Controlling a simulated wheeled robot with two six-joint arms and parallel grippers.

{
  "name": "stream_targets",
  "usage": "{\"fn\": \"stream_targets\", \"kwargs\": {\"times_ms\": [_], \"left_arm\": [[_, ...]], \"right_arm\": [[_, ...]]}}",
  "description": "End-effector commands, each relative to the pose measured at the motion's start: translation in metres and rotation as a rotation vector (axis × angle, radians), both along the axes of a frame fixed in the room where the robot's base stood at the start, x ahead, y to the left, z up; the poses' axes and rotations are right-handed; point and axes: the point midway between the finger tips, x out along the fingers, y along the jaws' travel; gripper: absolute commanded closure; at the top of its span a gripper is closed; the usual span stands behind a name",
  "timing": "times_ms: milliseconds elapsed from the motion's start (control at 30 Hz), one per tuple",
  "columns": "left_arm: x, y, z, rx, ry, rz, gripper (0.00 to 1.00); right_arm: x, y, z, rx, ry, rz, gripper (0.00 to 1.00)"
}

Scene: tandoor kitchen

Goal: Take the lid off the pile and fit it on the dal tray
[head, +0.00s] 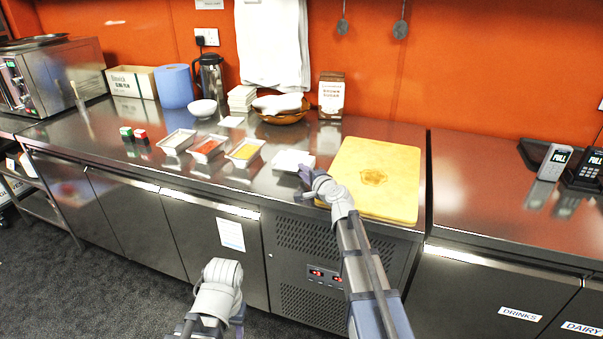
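A tray with yellow contents (245,151), which looks like the dal tray, stands open on the steel counter. Just right of it lies a low, flat white piece (290,158); it looks like lids, but I cannot tell whether it is one or a pile. My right gripper (305,179) is at the near right edge of this white piece, beside the yellow board. Its fingers are small and partly hidden by the wrist, so I cannot tell whether they are open or touch the lid.
Trays with red (207,147) and pale (177,141) contents stand left of the dal. A yellow board (400,170) lies at right. Behind are a white stack (241,98), a brown bowl (284,117) and a brown sugar pack (331,95). Small red and green blocks sit at left.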

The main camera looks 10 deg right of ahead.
Motion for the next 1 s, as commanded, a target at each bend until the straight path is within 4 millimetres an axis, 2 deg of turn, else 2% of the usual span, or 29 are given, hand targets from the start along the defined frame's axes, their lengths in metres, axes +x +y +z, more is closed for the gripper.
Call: {"fn": "stream_targets", "kwargs": {"times_ms": [100,367,800,1000], "left_arm": [[0.0000,0.0000,-0.0017,0.000,0.000,0.000,0.50],[0.0000,0.0000,-0.0015,0.000,0.000,0.000,0.50],[0.0000,-0.0001,-0.0015,0.000,0.000,0.000,0.50],[0.0000,0.0000,-0.0015,0.000,0.000,0.000,0.50]], "right_arm": [[0.0077,0.0011,-0.0017,-0.001,0.000,-0.001,0.76],[0.0077,0.0015,-0.0015,-0.001,0.000,-0.001,0.76],[0.0076,0.0015,-0.0015,-0.001,0.000,-0.001,1.00],[0.0076,0.0015,-0.0016,-0.001,0.000,0.000,1.00]]}}
